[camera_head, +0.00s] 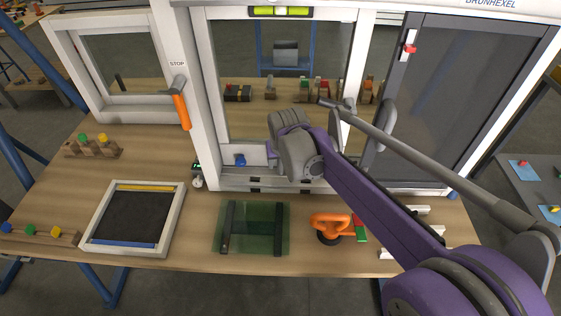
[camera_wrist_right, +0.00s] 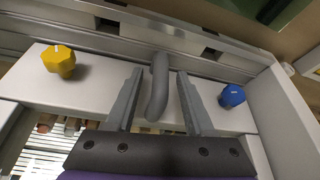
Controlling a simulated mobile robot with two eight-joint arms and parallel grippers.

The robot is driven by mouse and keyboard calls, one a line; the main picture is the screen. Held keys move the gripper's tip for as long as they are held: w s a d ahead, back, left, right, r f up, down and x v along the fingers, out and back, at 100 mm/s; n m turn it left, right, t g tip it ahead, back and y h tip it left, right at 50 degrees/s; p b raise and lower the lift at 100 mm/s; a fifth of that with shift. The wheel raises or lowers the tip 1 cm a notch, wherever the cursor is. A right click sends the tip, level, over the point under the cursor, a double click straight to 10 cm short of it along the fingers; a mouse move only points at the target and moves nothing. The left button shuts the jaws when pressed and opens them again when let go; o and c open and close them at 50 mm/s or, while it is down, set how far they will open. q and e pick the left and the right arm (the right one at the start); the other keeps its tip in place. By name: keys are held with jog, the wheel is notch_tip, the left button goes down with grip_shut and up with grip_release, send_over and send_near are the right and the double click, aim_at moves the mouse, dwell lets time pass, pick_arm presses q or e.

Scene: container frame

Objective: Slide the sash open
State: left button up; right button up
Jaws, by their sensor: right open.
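The white-framed middle sash (camera_head: 222,72) stands in the white frame. In the right wrist view its white bottom rail (camera_wrist_right: 110,82) carries a grey handle (camera_wrist_right: 158,90), with a yellow knob (camera_wrist_right: 59,61) at left and a blue knob (camera_wrist_right: 232,96) at right. The blue knob also shows in the head view (camera_head: 240,160). My right gripper (camera_wrist_right: 160,74) is open, one finger on each side of the handle, with visible gaps. In the head view my right wrist and arm hide the handle, the yellow knob and most of the right gripper (camera_head: 271,158). My left gripper is out of view.
A casement with an orange handle (camera_head: 181,110) stands at left. A dark panel (camera_head: 445,90) with a red latch (camera_head: 409,48) is at right. A framed black panel (camera_head: 132,217), a green glass pane (camera_head: 252,228) and an orange suction lifter (camera_head: 330,225) lie on the bench front.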

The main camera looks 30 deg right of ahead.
grip_shut()
dwell(1.4)
